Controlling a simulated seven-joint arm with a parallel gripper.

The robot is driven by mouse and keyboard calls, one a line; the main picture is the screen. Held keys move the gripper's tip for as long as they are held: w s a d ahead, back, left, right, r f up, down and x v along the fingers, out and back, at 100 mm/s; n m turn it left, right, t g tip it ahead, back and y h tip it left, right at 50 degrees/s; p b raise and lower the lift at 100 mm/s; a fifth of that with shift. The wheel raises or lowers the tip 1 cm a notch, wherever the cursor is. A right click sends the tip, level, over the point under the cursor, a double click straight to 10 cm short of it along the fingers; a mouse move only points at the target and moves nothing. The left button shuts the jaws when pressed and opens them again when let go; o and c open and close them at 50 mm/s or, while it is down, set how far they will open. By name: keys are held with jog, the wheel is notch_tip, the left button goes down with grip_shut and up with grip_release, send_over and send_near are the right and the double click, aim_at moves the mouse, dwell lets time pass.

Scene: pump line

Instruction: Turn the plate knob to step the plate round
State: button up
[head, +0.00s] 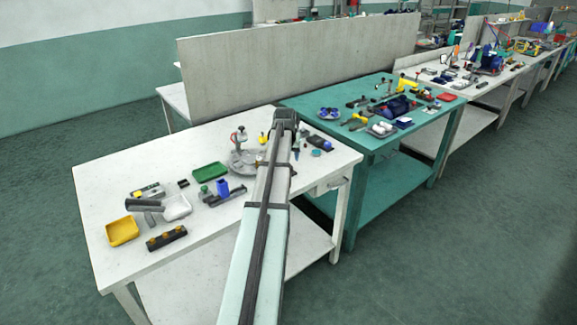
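A round grey plate (243,161) lies on the white table, just left of my arm. An upright fitting with a red-brown top (239,138) stands at its far side; I cannot tell whether this is the plate knob. The plate's right edge is partly hidden by my arm. My arm reaches from the bottom of the view over the table, and its dark end joint is beyond the plate to the right. My gripper is hidden behind the arm, so its fingers and their distance from the plate do not show.
Left of the plate are a green tray (210,172), a blue block (223,188), a white tray (177,207), a yellow tray (122,231) and a dark bar with orange knobs (166,238). Small parts lie right of my arm. A grey panel (300,65) stands behind.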

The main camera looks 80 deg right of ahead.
jog(key=x, duration=0.7)
jog(key=shift+d+f, duration=0.1)
jog(key=c, duration=1)
